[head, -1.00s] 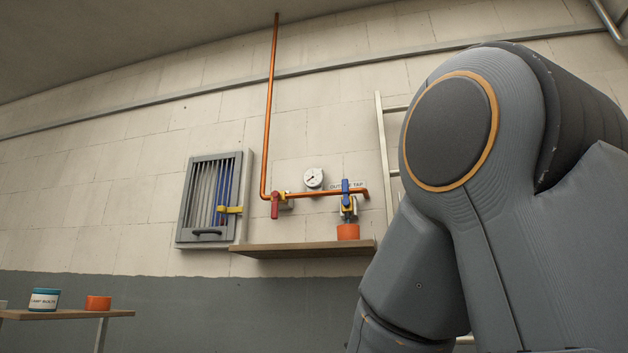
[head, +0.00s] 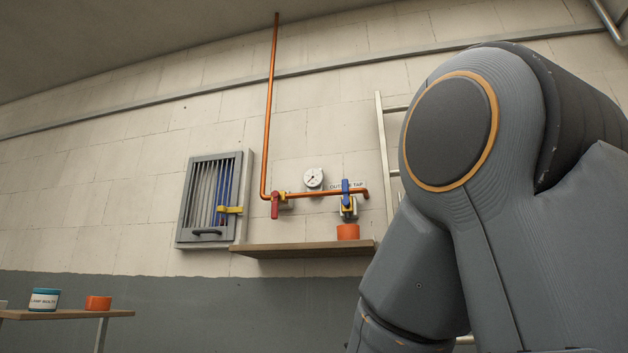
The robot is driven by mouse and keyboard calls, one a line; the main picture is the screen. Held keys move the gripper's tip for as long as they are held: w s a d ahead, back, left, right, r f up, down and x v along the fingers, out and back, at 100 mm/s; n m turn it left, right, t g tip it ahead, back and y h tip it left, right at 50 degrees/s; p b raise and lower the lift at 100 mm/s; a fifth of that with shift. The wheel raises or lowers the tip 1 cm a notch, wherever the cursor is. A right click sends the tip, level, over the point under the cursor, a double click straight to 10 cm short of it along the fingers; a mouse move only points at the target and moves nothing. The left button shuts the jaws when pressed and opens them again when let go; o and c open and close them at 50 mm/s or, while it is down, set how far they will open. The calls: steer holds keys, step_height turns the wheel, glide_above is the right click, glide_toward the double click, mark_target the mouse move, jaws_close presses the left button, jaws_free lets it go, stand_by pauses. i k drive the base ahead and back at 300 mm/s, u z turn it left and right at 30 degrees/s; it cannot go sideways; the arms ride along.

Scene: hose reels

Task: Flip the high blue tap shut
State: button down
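The lever stands roughly upright, across the pipe's line. A red lever (head: 275,206) hangs down from the pipe further left. My gripper is not in view; only my grey arm fills the right side.
A wooden shelf (head: 300,249) below the pipe carries an orange pot (head: 348,231). A barred cabinet (head: 211,200) with a yellow latch is at left. A gauge (head: 313,178) is above the pipe. A ladder (head: 386,150) stands behind my arm. A low table (head: 65,314) holds tins.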

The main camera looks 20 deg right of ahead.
mark_target(345, 201)
steer(key=u, duration=1.1)
steer(key=i, duration=0.5)
steer(key=z, duration=1.25)
